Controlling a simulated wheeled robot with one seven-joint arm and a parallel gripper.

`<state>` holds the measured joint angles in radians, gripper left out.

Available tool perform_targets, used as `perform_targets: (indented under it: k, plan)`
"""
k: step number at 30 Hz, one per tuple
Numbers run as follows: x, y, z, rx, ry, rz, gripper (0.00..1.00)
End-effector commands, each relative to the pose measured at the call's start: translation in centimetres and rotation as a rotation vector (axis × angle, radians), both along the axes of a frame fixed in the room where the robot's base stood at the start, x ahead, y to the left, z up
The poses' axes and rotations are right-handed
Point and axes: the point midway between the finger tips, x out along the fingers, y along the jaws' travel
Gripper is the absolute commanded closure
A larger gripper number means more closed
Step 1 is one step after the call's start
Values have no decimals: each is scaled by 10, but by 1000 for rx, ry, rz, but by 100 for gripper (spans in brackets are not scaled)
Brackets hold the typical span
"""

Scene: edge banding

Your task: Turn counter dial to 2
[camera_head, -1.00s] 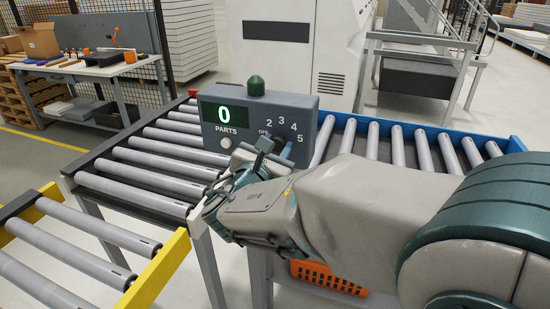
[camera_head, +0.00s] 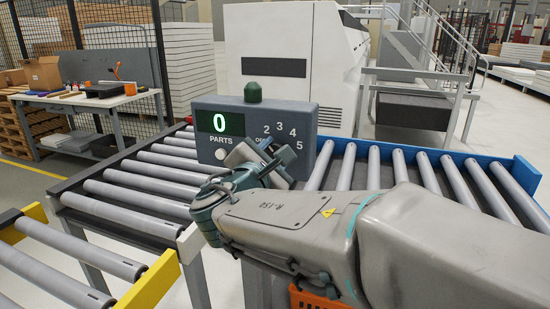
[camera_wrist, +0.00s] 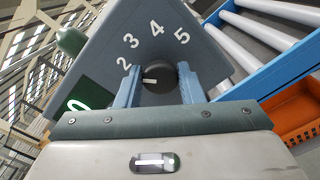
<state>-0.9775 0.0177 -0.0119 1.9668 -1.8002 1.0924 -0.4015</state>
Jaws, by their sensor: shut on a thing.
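The grey counter box (camera_head: 205,157) stands by the roller conveyors. Its green display (camera_head: 220,123) reads 0 above the word PARTS. The dial labels OFF, 2, 3, 4 and 5 show on its front. My gripper (camera_wrist: 160,84) is shut on the black dial knob (camera_wrist: 160,76), with one blue finger on each side. In the wrist view the knob's white mark points left, towards a spot just below the 2 (camera_wrist: 124,64); the OFF label is not visible there. In the head view my gripper (camera_head: 264,160) hides the knob.
A green button (camera_head: 253,92) stands on top of the box. Roller conveyors lie left (camera_head: 130,188) and right (camera_head: 388,172), the right one with a blue rail (camera_head: 470,160). An orange crate (camera_wrist: 291,117) sits low beside the box. A workbench (camera_head: 98,100) stands back left.

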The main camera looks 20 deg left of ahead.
Motion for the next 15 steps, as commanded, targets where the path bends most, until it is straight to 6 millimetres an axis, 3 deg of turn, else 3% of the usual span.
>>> perform_targets:
  k: [7, 8, 10, 15]
  plan:
    - [0, 1, 1, 0, -1, 2, 88]
    - [0, 1, 1, 0, -1, 3, 63]
    - [0, 1, 1, 0, -1, 2, 46]
    - [0, 1, 0, -1, 0, 1, 46]
